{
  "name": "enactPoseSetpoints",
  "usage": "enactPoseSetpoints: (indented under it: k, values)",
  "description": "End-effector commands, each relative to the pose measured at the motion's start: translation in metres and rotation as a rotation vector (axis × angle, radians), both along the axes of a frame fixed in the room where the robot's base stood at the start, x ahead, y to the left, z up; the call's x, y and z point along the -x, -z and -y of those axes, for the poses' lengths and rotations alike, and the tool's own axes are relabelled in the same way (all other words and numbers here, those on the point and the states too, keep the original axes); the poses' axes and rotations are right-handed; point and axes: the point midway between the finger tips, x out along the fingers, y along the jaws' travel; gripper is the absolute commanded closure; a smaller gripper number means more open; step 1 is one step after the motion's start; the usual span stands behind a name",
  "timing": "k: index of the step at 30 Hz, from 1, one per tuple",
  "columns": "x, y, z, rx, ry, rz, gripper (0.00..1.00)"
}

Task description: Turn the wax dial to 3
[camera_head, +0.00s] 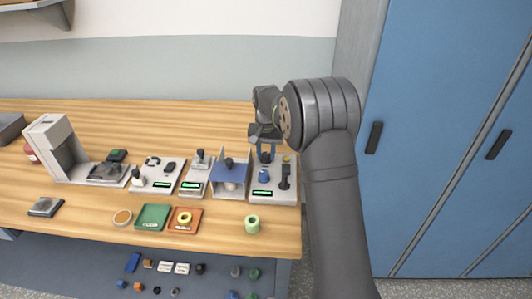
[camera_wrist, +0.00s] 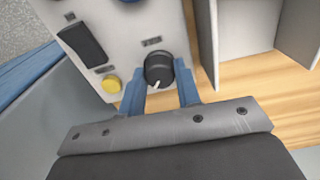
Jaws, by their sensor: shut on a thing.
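A black dial (camera_wrist: 159,66) with a white pointer line stands on a light grey panel (camera_wrist: 125,60) in the wrist view. The pointer faces the lower side of the picture, toward my gripper's palm. A small label sits beside the dial, too blurred to read. My gripper (camera_wrist: 161,82) has its two blue fingers on either side of the dial and is shut on it. In the head view my gripper (camera_head: 265,152) reaches down at the back of the rightmost panel (camera_head: 275,199); the dial cannot be made out there.
The panel also carries a yellow button (camera_wrist: 111,85), a black lever (camera_head: 285,178), a blue knob (camera_head: 263,175) and a green display (camera_head: 262,193). A blue-and-white open stand (camera_head: 230,175) is just left. Blue cabinets (camera_head: 430,130) stand right.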

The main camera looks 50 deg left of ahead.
Motion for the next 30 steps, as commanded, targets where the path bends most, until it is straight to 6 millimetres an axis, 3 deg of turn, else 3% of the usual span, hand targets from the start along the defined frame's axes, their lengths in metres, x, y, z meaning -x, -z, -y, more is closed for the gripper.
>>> enactPoseSetpoints:
  k: [1, 4, 13, 17, 20, 30]
  values:
    - [0.0, -0.001, 0.0, -0.002, 0.001, 0.001, 0.68]
    - [0.0, -0.001, 0.0, -0.002, 0.001, 0.001, 0.48]
    - [0.0, -0.001, 0.0, -0.001, 0.0, 0.001, 0.48]
    - [0.0, -0.011, -0.001, -0.003, 0.0, 0.002, 0.48]
    - [0.0, -0.028, 0.0, -0.003, 0.0, 0.002, 0.48]
    - [-0.001, -0.112, -0.001, -0.006, 0.0, 0.003, 0.48]
